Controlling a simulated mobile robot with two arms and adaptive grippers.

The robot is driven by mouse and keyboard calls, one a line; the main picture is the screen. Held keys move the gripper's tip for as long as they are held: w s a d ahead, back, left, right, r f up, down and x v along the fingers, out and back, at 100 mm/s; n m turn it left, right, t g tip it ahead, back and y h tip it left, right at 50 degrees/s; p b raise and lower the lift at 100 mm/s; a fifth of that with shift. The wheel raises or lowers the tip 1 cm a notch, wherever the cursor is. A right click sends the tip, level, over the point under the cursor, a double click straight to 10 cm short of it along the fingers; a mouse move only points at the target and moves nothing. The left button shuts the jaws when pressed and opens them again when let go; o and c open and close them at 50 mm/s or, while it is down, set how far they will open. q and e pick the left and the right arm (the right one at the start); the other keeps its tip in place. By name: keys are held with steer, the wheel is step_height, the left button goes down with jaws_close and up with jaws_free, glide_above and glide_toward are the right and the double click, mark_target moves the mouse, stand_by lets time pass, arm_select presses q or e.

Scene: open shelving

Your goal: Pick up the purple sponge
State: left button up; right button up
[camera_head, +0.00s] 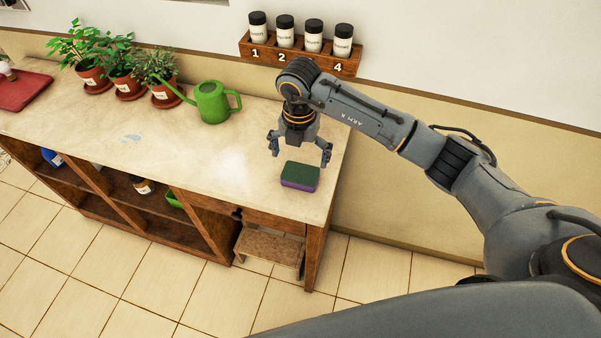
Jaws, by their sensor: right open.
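The purple sponge (299,177) lies flat on the counter near its right end. Its top is dark green and its side is purple. My right gripper (300,150) is above and just behind the sponge, pointing down with its two fingers spread. It is open and empty, and I see no contact with the sponge. My left gripper is not in view.
The pale counter (190,155) has bare room left of the sponge. A green watering can (211,103) and several potted plants (122,82) stand along its back. A wall rack (295,56) with several jars is behind my arm.

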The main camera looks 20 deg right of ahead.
mark_target(301, 173)
steer(key=f, duration=0.1)
steer(key=f+p, duration=0.1)
steer(key=f, duration=0.1)
steer(key=f+p, duration=0.1)
steer(key=f, duration=0.1)
steer(key=shift+s+f, duration=0.2)
steer(key=shift+s, duration=0.2)
steer(key=shift+f, duration=0.25)
steer(key=c, duration=0.6)
